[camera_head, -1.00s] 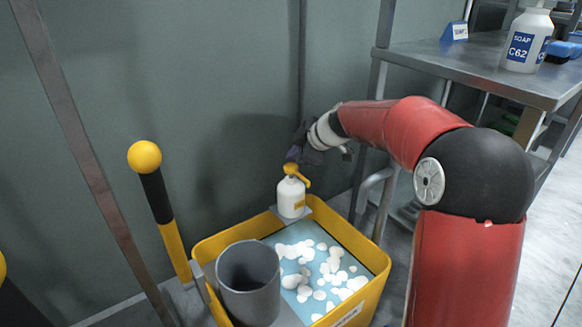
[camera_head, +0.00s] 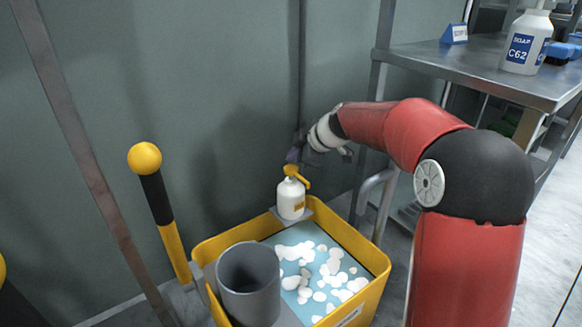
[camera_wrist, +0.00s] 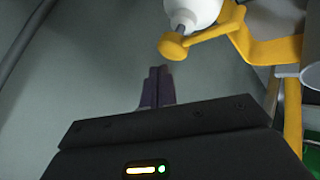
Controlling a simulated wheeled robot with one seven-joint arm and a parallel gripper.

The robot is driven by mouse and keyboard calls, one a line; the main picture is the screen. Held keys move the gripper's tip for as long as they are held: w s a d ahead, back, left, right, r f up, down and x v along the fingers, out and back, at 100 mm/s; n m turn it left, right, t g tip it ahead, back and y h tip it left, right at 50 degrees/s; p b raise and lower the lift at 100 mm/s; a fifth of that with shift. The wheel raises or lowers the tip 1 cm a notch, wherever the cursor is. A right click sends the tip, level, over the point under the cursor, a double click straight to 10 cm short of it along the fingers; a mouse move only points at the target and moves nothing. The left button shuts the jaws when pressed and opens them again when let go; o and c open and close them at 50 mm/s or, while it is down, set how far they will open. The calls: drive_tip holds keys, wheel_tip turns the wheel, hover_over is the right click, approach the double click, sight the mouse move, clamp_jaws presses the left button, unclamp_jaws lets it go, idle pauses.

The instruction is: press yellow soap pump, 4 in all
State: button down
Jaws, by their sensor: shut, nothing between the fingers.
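The white soap bottle (camera_head: 291,199) with a yellow pump (camera_head: 293,171) stands upright on a grey bracket at the far corner of the yellow tub. My gripper (camera_head: 293,156) is just above the pump head, fingers pointing down and left. In the wrist view the pump head (camera_wrist: 173,46) shows just beyond my dark, closed fingertips (camera_wrist: 159,72), with part of the white bottle (camera_wrist: 195,10) at the top edge. The fingers lie side by side with nothing between them. I cannot tell whether they touch the pump head.
The yellow tub (camera_head: 356,308) holds blue liquid with white foam patches. A grey cylinder (camera_head: 249,285) stands at its near left. A black-and-yellow post with a ball top (camera_head: 145,158) is to the left. A steel table (camera_head: 470,72) at right carries another soap bottle (camera_head: 526,42).

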sight(294, 168)
drive_tip(key=shift+f+b, duration=0.45)
drive_tip(key=shift+b, duration=0.45)
drive_tip(key=shift+f+b, duration=0.35)
drive_tip(key=shift+f, duration=0.65)
idle(1.1)
drive_tip(key=shift+r, duration=0.1)
drive_tip(key=shift+r+p, duration=0.6)
drive_tip(key=shift+r, duration=0.7)
drive_tip(key=shift+r+p, duration=1.1)
drive_tip(key=shift+r, duration=1.4)
idle(0.4)
